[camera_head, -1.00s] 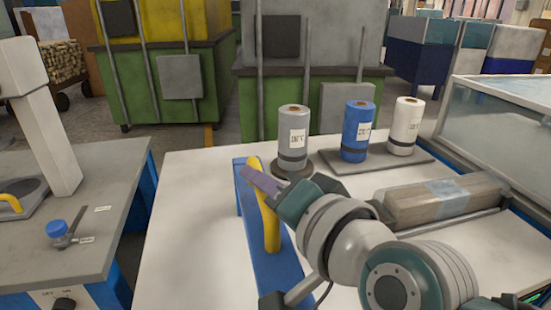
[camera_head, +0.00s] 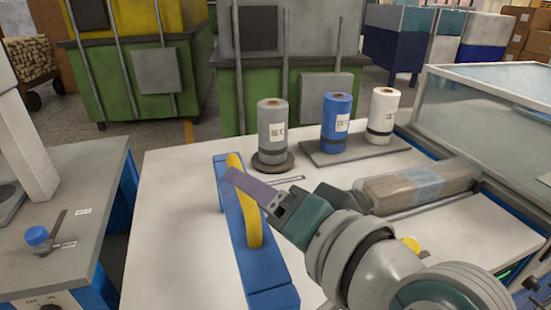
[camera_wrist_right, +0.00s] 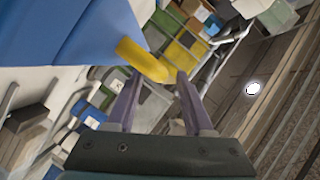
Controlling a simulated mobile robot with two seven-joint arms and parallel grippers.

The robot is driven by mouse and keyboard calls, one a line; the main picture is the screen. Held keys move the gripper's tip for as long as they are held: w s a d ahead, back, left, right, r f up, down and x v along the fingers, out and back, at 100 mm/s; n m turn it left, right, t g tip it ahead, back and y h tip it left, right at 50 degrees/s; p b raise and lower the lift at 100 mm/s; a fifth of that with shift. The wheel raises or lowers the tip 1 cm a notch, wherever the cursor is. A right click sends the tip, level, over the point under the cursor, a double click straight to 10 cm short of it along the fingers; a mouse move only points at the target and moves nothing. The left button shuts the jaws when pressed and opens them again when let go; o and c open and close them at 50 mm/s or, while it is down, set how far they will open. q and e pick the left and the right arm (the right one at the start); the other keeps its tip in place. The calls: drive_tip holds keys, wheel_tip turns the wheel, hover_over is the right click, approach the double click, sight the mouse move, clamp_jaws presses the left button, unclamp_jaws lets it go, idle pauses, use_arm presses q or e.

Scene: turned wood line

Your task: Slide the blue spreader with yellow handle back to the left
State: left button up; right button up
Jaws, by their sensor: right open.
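The blue spreader (camera_head: 270,282) lies lengthwise on the white table, with its yellow arched handle (camera_head: 248,215) on top. My right gripper (camera_head: 231,176) is open, its purple fingers at the far upper end of the handle. In the right wrist view, the yellow handle (camera_wrist_right: 140,59) comes in from the upper left, just beyond the open fingertips (camera_wrist_right: 159,80). I cannot tell whether a finger touches it. The spreader's blue body (camera_wrist_right: 75,30) fills the upper left there. My left gripper is not in view.
Grey (camera_head: 272,135), blue (camera_head: 336,120) and white (camera_head: 383,110) rolls stand behind the spreader. A wrapped brown bundle (camera_head: 418,187) lies at right near a glass-covered machine (camera_head: 480,120). The white table (camera_head: 180,240) is clear left of the spreader; a grey bench (camera_head: 85,220) stands beyond a gap.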

drive_tip(key=v, duration=0.5)
drive_tip(key=shift+s+d+r, duration=0.1)
drive_tip(key=shift+s, duration=0.15)
drive_tip(key=shift+s+p, duration=0.1)
drive_tip(key=shift+p, duration=0.25)
drive_tip(key=s+d+r+n+g+h+p, duration=0.2)
drive_tip(key=s+d+n+g+h+p, duration=0.55)
drive_tip(key=s+d, duration=1.1)
wheel_tip(320, 180, up, 36)
drive_tip(key=a+m+g+h+p, duration=0.1)
drive_tip(key=p, duration=3.5)
drive_tip(key=shift+f, duration=0.2)
drive_tip(key=shift+a+g+h, duration=0.1)
drive_tip(key=shift+g+h, duration=0.15)
